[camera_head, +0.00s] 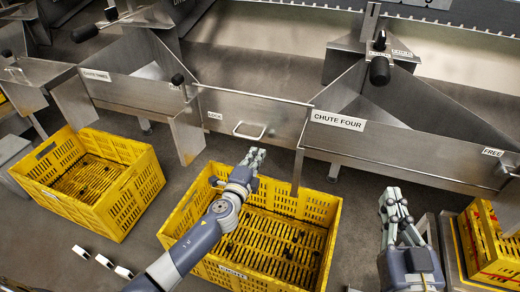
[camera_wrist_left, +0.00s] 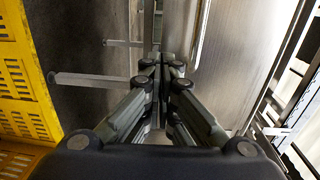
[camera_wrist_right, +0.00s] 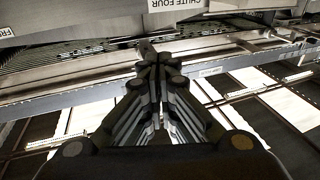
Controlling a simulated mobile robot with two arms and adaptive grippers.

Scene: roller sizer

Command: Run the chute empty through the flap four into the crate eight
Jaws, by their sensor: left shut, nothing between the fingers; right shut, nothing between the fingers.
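The chute (camera_head: 338,121), marked CHUTE FOUR, is a steel trough at the right. A steel panel with a bar handle (camera_head: 250,130) and a LOCK label spans the gap left of it; I cannot tell whether this is flap four. A yellow crate (camera_head: 333,240) stands below the panel; its label is too small to read fully. My left gripper (camera_head: 254,157) is shut and empty, above this crate and just below the handle. In the left wrist view, its closed fingers (camera_wrist_left: 164,60) point along the panel. My right gripper (camera_head: 391,194) is shut and empty below the chute.
Another yellow crate (camera_head: 150,175) stands at the left below the chute marked CHUTE THREE (camera_head: 97,75). A third crate (camera_head: 477,255) is at the right edge. A FREE label (camera_head: 492,152) is on the chute's right side. Black-knobbed levers (camera_head: 380,70) rise behind. Grey floor lies between the crates.

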